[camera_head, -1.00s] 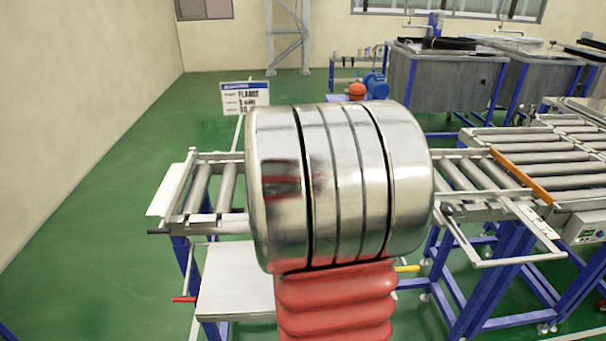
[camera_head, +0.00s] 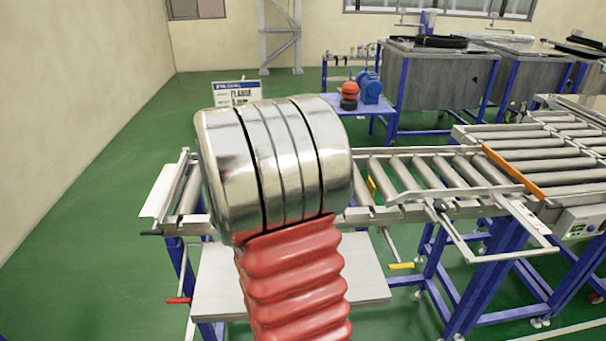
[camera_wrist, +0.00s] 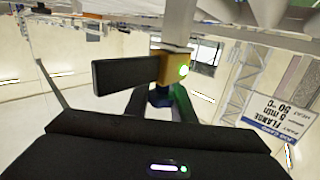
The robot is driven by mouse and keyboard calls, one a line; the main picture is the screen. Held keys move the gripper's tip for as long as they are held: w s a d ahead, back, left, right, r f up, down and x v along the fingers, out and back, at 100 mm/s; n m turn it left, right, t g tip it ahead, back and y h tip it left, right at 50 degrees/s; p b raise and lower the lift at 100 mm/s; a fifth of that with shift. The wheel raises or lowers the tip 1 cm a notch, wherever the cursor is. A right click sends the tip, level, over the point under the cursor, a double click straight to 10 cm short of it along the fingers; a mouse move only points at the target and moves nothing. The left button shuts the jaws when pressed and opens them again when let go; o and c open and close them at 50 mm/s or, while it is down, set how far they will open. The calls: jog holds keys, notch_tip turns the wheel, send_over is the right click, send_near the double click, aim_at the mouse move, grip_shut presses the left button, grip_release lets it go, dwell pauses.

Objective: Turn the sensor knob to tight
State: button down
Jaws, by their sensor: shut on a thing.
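In the wrist view, which is upside down, a yellow sensor block (camera_wrist: 174,67) with a lit green spot sits on a grey post. A dark flat bar (camera_wrist: 125,74) juts from it to the left. A small blue knob (camera_wrist: 160,96) shows just below the block. My gripper (camera_wrist: 162,100) has its dark fingers on either side of this knob and is shut on it; the fingers partly cover it, so its turn position cannot be told. In the head view my own arm hides the gripper, and a small yellow piece (camera_head: 371,187) shows by the roller conveyor.
The roller conveyor (camera_head: 425,172) runs behind my arm to the right. A yellow handle (camera_head: 401,266) and a red handle (camera_head: 178,300) stick out below it. A sign (camera_head: 236,93) stands behind, also seen in the wrist view (camera_wrist: 262,105). Green floor is clear at left.

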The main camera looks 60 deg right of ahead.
jog(key=shift+s+a+m+g+y, duration=0.15)
jog(key=shift+s+m+g+y, duration=0.5)
jog(key=shift+m+g, duration=1.05)
jog(key=shift+s+a+m+g+y, duration=0.2)
jog(key=shift+m+g+y, duration=0.8)
jog(key=shift+g, duration=1.3)
jog(key=shift+s+a+m+g+y, duration=0.1)
jog(key=shift+s+m+g+y, duration=0.55)
jog(key=shift+m+g, duration=1.05)
jog(key=shift+w+r+g, duration=0.1)
jog(key=shift+w+g, duration=0.05)
jog(key=shift+g, duration=0.15)
jog(key=c, duration=1.5)
grip_release()
jog(key=shift+n, duration=0.3)
jog(key=v, duration=1.4)
jog(key=shift+d, duration=0.1)
